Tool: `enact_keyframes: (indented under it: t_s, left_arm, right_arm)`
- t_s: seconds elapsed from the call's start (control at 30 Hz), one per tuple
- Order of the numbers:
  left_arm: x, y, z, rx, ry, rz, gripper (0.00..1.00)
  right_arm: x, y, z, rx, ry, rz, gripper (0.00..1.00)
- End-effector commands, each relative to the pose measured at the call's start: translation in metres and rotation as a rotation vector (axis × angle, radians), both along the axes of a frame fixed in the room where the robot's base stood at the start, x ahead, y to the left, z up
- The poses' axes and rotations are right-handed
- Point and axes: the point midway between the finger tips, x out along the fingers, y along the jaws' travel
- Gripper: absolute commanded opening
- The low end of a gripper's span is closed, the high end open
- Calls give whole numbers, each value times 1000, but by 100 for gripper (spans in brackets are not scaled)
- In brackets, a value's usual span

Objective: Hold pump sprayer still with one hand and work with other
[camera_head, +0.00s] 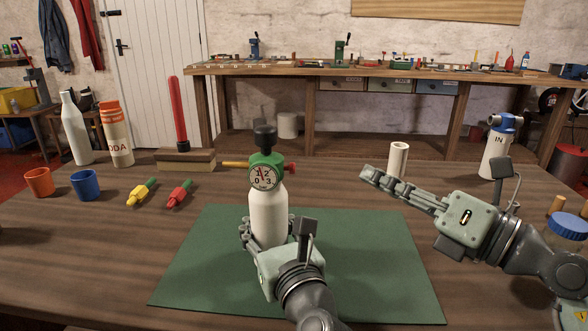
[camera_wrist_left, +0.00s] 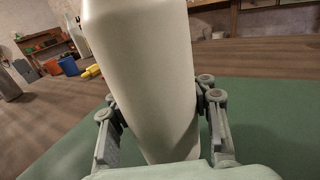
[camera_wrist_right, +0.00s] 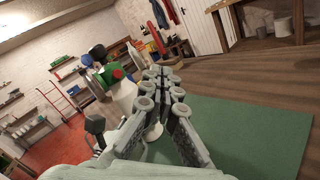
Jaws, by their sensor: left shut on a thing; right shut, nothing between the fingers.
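The pump sprayer (camera_head: 267,215) stands upright on the green mat (camera_head: 370,270). It has a white bottle, a green head with a round gauge (camera_head: 263,176), a black knob (camera_head: 265,134) on top, a yellow nozzle to the left and a red part to the right. My left gripper (camera_head: 268,232) is shut around the lower bottle; its fingers press both sides in the left wrist view (camera_wrist_left: 160,110). My right gripper (camera_head: 366,172) is shut and empty, to the right of the sprayer and apart from it. The sprayer also shows in the right wrist view (camera_wrist_right: 122,92).
A white cylinder (camera_head: 398,158) stands behind my right gripper. A white bottle with a blue top (camera_head: 494,150) stands at right.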

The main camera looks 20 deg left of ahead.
Motion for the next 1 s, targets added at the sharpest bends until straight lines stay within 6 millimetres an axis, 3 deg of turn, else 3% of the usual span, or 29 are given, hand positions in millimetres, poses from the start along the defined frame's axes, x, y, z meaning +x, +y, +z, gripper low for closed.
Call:
enact_keyframes:
  t_s: [0.17,0.57,1.0]
  left_arm:
    - [0,0,-1,0,1,0,0]
    - [0,0,-1,0,1,0,0]
    - [0,0,-1,0,1,0,0]
  right_arm:
    - [-7,-10,12,31,-58,-79,0]
    - [-8,-7,13,33,-60,-80,0]
    - [-22,47,13,34,-58,-77,0]
